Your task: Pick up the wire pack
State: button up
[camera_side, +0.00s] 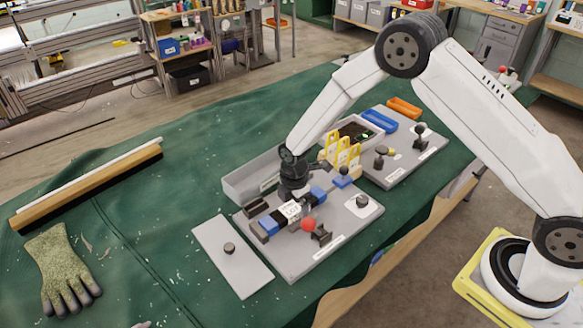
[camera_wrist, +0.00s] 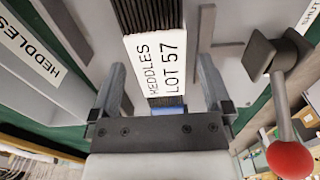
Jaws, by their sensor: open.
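The wire pack (camera_wrist: 139,13) is a dark ribbed bundle with a white label reading "HEDDLES LOT 57" (camera_wrist: 160,62). In the side view the pack (camera_side: 308,206) lies on a grey plate between blue blocks, partly hidden by my wrist. My gripper (camera_wrist: 161,68) is open. In the wrist view one finger is on each side of the labelled pack, with visible gaps between fingers and label. In the side view my gripper (camera_side: 291,194) is directly above the pack, pointing down; its fingertips are hard to make out.
A red-knobbed lever (camera_wrist: 290,158) stands close to the right finger; it also shows in the side view (camera_side: 308,224). A long grey tray (camera_side: 240,184) lies behind the plate, and yellow upright holders (camera_side: 340,150) stand beyond. A glove (camera_side: 60,265) lies on open green cloth at left.

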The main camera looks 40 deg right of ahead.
aim_at(293, 205)
grip_shut()
dwell(0.3)
jog(key=shift+r, duration=0.15)
notch_tip(293, 205, up, 10)
dwell(0.9)
jog(key=shift+w, duration=0.15)
dwell(0.4)
jog(key=w+d+n, duration=0.1)
jog(key=w+d, duration=0.1)
jog(key=w, duration=1.5)
jog(key=shift+d+r, duration=0.15)
jog(key=shift+r, duration=0.3)
